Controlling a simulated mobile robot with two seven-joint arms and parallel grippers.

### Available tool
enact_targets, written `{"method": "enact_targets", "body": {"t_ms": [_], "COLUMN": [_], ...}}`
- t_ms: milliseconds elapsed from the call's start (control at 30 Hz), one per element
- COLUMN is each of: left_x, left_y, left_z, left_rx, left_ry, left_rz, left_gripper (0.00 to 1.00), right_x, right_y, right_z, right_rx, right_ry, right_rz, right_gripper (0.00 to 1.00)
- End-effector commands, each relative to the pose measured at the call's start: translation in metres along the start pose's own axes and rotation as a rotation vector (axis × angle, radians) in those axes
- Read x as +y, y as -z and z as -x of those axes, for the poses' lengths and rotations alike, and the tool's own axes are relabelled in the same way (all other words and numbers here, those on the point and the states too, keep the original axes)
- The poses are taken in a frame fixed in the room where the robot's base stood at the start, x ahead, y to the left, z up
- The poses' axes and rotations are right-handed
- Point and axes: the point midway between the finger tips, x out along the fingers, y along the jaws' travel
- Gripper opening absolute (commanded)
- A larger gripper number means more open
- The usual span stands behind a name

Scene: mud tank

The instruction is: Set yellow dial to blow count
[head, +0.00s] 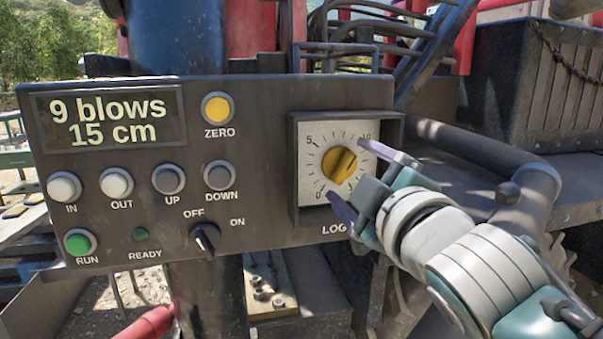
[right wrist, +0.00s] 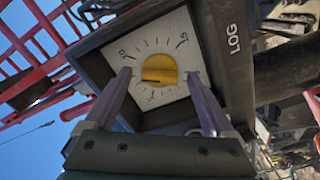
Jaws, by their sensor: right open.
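The yellow dial (head: 338,165) sits on a square white scale plate (head: 312,185) inside a raised dark frame at the right end of the control panel. The scale reads 0 at lower left, 5 at upper left and 10 at upper right. The display (head: 108,118) reads "9 blows" and "15 cm". My right gripper (head: 346,169) is open, its fingers on opposite sides of the dial. The right wrist view shows the dial (right wrist: 159,72) between the fingertips, with gaps beside it. My left gripper is out of view.
The panel (head: 255,150) also carries a yellow ZERO button (head: 217,109), a green RUN button (head: 79,242), IN, OUT, UP and DOWN buttons and an OFF/ON switch (head: 206,239). The dial's frame (head: 398,130) projects around it. A thick dark pipe (head: 480,150) runs behind my right arm.

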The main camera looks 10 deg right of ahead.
Motion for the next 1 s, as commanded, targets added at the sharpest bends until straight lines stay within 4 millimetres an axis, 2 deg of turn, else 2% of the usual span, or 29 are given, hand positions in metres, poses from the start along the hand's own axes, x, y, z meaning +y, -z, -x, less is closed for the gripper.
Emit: {"method": "enact_targets", "body": {"t_ms": [267, 367, 700, 833, 1000], "left_x": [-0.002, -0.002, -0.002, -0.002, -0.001], "left_y": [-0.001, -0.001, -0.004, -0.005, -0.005], "left_z": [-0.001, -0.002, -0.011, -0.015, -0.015], "left_rx": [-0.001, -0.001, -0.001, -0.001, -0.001], "left_ry": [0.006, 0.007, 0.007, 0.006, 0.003], "left_rz": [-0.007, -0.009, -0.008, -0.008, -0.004], "left_gripper": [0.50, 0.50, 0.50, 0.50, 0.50], "right_x": [-0.001, -0.001, -0.002, -0.002, 0.000], "right_y": [-0.001, -0.001, -0.001, -0.001, 0.000], "right_z": [0.005, 0.016, 0.076, 0.091, 0.099], "right_rx": [-0.001, -0.001, 0.000, -0.001, 0.000], "right_ry": [0.000, 0.001, 0.002, 0.001, 0.000], "right_rz": [0.001, 0.001, 0.000, 0.000, 0.000], "right_gripper": [0.89, 0.89, 0.89, 0.89, 0.89]}}
